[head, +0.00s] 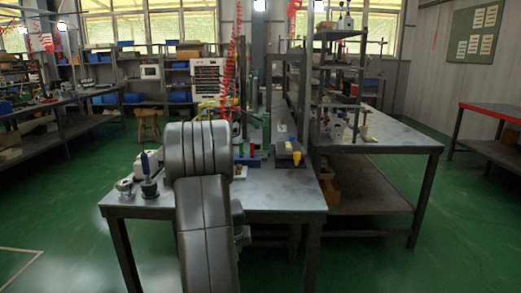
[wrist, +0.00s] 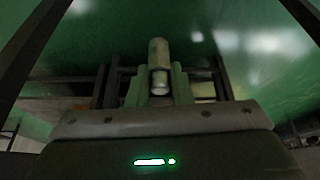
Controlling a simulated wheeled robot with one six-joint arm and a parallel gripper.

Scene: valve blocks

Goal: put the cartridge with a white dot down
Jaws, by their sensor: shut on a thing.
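My gripper (wrist: 159,74) is in the wrist view, its two greenish fingers shut on a pale grey cylindrical cartridge (wrist: 158,52). The cartridge sticks out beyond the fingertips, with green floor and dark frame parts behind it. I cannot make out a white dot on it. In the head view my grey arm rises in front of the near table (head: 275,196) and hides the gripper and the cartridge.
On the near table, a blue-handled item (head: 147,172) and a whitish part (head: 125,185) stand at left. A second table (head: 385,150) adjoins at right. Some tabletop at the front right is clear.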

